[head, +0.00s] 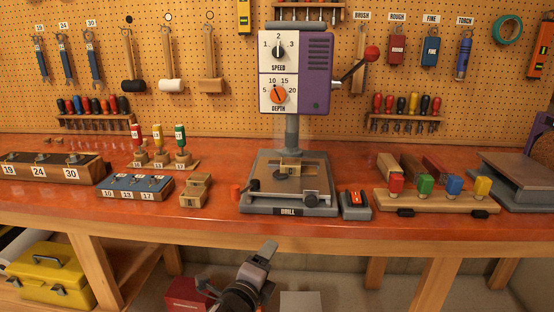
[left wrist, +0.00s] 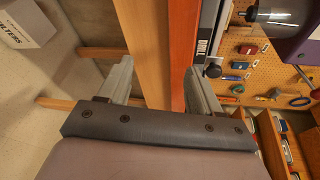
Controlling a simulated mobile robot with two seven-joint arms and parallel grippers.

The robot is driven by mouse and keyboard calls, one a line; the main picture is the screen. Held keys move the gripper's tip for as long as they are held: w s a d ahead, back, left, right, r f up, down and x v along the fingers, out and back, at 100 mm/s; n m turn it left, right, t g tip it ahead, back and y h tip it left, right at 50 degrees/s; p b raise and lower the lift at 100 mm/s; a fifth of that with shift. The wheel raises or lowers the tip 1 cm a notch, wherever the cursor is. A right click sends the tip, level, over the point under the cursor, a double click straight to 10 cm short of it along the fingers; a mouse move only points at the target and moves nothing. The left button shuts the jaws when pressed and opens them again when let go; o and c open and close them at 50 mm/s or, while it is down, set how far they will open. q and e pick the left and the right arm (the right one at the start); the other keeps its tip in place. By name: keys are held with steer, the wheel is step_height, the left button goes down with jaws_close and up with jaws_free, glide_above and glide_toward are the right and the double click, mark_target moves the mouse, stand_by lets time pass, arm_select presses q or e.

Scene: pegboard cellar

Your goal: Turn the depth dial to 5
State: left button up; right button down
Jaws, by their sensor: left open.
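The depth dial (head: 278,95) is an orange knob on the white DEPTH plate of the drill press (head: 316,70), marked 5, 10, 15 and 20. Its dark pointer is small and appears to point up and slightly left, near 10. The SPEED dial (head: 278,52) sits directly above it. My left gripper (head: 266,250) is in front of the bench and well below the dial, touching nothing. In the left wrist view its two fingers (left wrist: 160,88) are wide apart and empty, with the bench edge beyond them. My right gripper is not in view.
The drill base (head: 288,200) stands on the orange bench (head: 225,218). A red-topped switch box (head: 356,204) and colored blocks (head: 425,184) are to its right. A wooden block (head: 195,190) is to its left. A red-knobbed lever (head: 372,52) juts from the drill head's right side.

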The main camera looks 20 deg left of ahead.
arm_select(q)
steer(key=w+r+m+t+y+b, duration=0.1)
steer(key=w+r+m, duration=0.2)
steer(key=r, duration=0.3)
steer(key=w+r+m+t+y, duration=0.1)
steer(key=w+r+m+t, duration=0.1)
steer(key=w+r+m, duration=0.3)
steer(key=m+t+y+b, duration=0.1)
steer(key=m+t+y, duration=0.25)
steer(key=m, duration=0.25)
glide_toward(278, 96)
steer(key=r, duration=0.1)
steer(key=shift+g, duration=0.45)
steer(key=shift+x, duration=3.8)
steer(key=shift+f, duration=0.1)
steer(key=c, duration=1)
